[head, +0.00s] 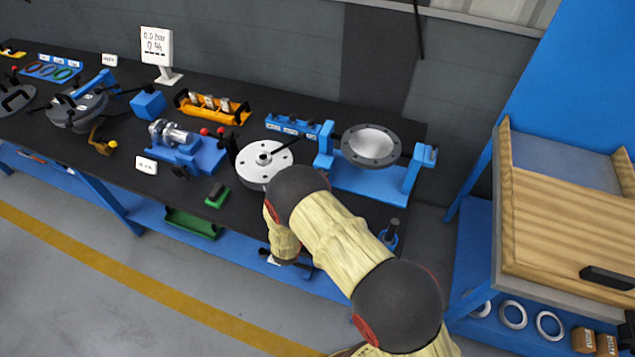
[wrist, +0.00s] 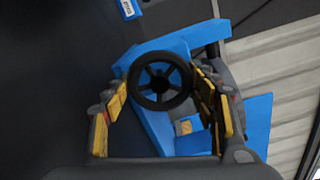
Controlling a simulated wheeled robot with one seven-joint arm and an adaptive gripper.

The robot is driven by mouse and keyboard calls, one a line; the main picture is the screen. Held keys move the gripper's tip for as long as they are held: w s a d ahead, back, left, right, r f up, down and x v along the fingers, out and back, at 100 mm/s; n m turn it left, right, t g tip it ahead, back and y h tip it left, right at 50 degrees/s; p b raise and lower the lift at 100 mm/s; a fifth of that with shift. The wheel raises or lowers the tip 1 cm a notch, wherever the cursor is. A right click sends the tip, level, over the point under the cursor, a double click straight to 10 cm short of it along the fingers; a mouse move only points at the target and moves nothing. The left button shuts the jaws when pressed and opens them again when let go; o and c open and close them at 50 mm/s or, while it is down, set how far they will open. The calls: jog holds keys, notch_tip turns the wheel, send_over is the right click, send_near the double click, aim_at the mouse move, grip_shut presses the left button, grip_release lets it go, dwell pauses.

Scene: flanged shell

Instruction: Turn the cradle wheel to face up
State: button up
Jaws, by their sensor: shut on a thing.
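The cradle wheel (wrist: 160,84) is a black handwheel with spokes and a round hub, seen almost face-on in the wrist view. My gripper (wrist: 160,79) has its yellow-padded fingers on either side of the wheel's rim and is shut on it. I cannot make out the wheel in the head view. The flanged shell (head: 371,145) hangs in the blue cradle (head: 367,180), its round, pale inside showing from above. My arm covers the bench in front of the cradle's left side, and my gripper cannot be made out there.
A pale round flange plate (head: 263,160) lies left of the cradle, close to my arm. A labelled blue rack (head: 293,126) stands behind it. A blue pump fixture (head: 187,150) is further left. A wooden cabinet (head: 570,210) stands to the right, across a gap.

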dwell(0.5)
jog(key=o, duration=0.9)
jog(key=shift+s+a, duration=0.1)
jog(key=v, duration=1.1)
jog(key=shift+s+a, duration=0.1)
jog(key=shift+s, duration=0.3)
